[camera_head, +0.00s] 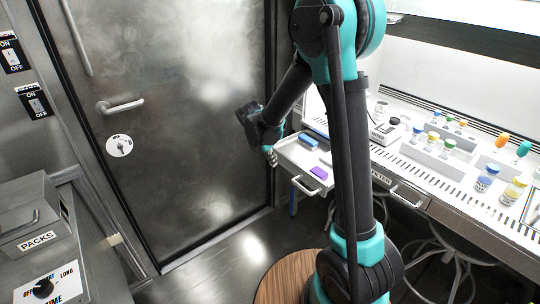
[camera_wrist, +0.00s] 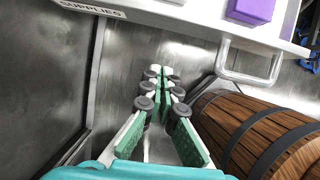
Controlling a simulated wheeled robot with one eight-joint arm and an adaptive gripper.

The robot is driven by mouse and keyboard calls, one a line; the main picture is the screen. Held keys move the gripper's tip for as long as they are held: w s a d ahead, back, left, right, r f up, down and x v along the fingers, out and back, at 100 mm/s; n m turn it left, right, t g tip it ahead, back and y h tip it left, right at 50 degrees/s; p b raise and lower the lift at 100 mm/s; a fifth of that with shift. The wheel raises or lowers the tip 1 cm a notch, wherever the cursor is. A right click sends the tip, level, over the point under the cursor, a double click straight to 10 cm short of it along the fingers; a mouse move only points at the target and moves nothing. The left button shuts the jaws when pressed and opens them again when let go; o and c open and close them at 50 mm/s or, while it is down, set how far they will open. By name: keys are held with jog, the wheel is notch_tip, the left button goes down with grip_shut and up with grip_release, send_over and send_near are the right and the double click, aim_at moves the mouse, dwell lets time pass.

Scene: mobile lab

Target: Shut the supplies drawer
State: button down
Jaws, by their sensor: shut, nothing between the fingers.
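The supplies drawer (camera_head: 300,157) is pulled out from the bench in the head view, with a blue block (camera_head: 309,141) and a purple block (camera_head: 318,173) inside. In the wrist view its labelled front (camera_wrist: 150,10) runs along the top, with the handle (camera_wrist: 250,75) at upper right and the purple block (camera_wrist: 250,11) above it. My gripper (camera_head: 271,158) is at the left end of the drawer front in the head view. In the wrist view my gripper (camera_wrist: 158,72) is shut and empty, below and left of the handle. I cannot tell whether it touches the drawer.
A metal door (camera_head: 170,120) stands behind and left of my gripper. A wooden barrel (camera_wrist: 260,130) is at the right in the wrist view. The bench (camera_head: 440,190) at right bears several vials. A packs box (camera_head: 35,225) is at lower left.

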jog(key=shift+w+d+f, duration=0.8)
jog(key=shift+d+f, duration=0.05)
jog(key=shift+d, duration=0.25)
jog(key=shift+w+d+f, duration=0.8)
jog(key=shift+d+f, duration=0.05)
jog(key=shift+d, duration=0.25)
jog(key=shift+d, duration=0.1)
jog(key=w+d, duration=0.5)
jog(key=d, duration=0.1)
jog(key=w+d, duration=0.4)
jog(key=d, duration=0.3)
jog(key=w+d, duration=0.5)
jog(key=d, duration=0.2)
jog(key=shift+w, duration=0.3)
jog(key=shift+r, duration=0.1)
